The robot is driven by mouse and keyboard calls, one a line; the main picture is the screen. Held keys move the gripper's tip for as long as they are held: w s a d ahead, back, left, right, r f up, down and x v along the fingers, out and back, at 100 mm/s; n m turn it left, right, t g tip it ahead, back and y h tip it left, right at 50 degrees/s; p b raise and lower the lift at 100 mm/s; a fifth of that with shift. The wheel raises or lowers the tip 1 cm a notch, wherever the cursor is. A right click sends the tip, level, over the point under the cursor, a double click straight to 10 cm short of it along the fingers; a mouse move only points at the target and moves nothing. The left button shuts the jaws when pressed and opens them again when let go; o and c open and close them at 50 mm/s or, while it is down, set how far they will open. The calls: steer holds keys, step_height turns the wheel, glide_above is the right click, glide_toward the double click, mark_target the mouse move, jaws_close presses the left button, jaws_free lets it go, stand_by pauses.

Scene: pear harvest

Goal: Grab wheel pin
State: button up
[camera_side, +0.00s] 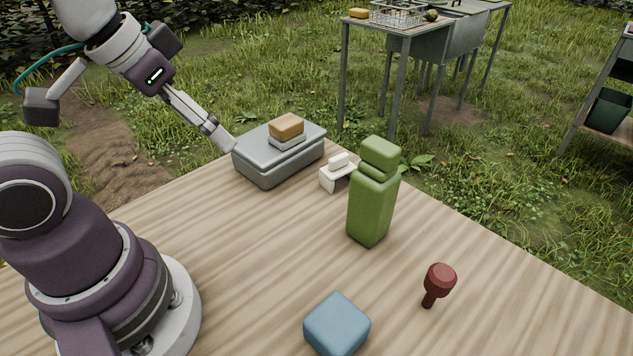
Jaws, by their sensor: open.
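A dark red pin-shaped piece (438,284), which looks like the wheel pin, stands on the wooden table at the front right. It has a wide rounded head on top and a narrower stem below. My gripper (226,143) is at the upper left, pointing down and right, beside the left end of a grey box. It is open, with nothing seen between its fingers. It is far from the red piece, across the table.
The grey box (254,172) carries a tan block (286,126). A small white piece (338,171) and a tall green bottle-like container (370,205) stand between my gripper and the red piece. A blue block (337,325) is at the front. Right of the red piece is clear.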

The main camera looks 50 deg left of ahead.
steer(key=m+g+h, duration=0.3)
steer(key=m, duration=0.6)
glide_toward(441, 272)
steer(key=d+f, duration=0.1)
steer(key=shift+t, duration=0.3)
steer(key=x, duration=1)
steer(key=shift+s+a+f, duration=0.1)
steer(key=shift+s+a, duration=0.05)
steer(key=shift+a, duration=0.2)
steer(key=shift+c, duration=0.2)
jaws_close()
